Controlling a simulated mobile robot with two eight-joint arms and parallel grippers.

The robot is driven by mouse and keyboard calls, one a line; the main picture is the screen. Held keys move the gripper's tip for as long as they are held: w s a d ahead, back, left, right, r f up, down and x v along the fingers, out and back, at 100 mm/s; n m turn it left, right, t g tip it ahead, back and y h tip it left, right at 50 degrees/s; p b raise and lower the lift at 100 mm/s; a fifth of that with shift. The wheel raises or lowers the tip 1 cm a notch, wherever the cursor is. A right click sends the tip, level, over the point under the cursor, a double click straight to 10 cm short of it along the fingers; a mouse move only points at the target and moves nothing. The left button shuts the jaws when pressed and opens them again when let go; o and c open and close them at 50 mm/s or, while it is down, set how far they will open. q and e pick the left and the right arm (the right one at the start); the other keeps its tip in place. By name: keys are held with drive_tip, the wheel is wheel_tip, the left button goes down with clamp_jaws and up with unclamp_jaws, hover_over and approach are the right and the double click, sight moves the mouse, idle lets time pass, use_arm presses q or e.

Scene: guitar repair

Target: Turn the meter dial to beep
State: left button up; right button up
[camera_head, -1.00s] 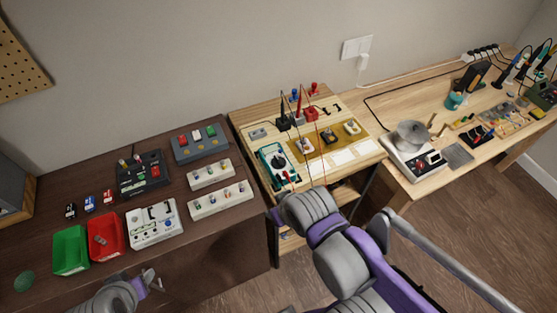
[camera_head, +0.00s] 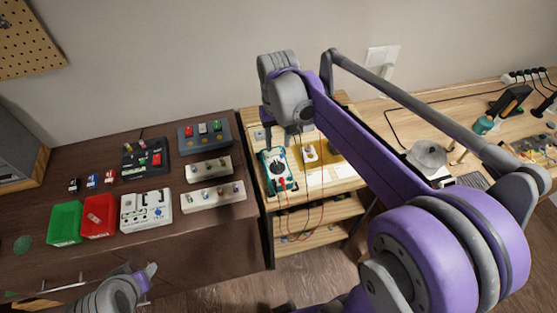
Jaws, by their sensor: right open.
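The teal meter (camera_head: 276,184) lies on the light wooden bench in the middle. Its round black dial (camera_head: 279,167) faces up, and thin red leads hang from its lower end over the bench's front. My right gripper (camera_head: 283,136) is above the far end of the meter, pointing down, open and apart from the dial as far as I can tell. Its arm comes in from the lower right and hides the back of the bench. My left gripper (camera_head: 150,283) is at the lower left in front of the dark bench, far from the meter; its jaws are too small to judge.
On the dark bench are a green bin (camera_head: 65,222), a red bin (camera_head: 99,216), a white device (camera_head: 146,208) and two white strips with knobs (camera_head: 213,196). A grey scale dish (camera_head: 427,155) stands on the bench to the right. Open shelves (camera_head: 310,232) lie under the meter's bench.

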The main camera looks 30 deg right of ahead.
sight(277, 166)
wheel_tip(277, 166, down, 10)
drive_tip(key=shift+a+r, duration=0.1)
drive_tip(key=shift+r, duration=0.05)
idle(0.3)
clamp_jaws()
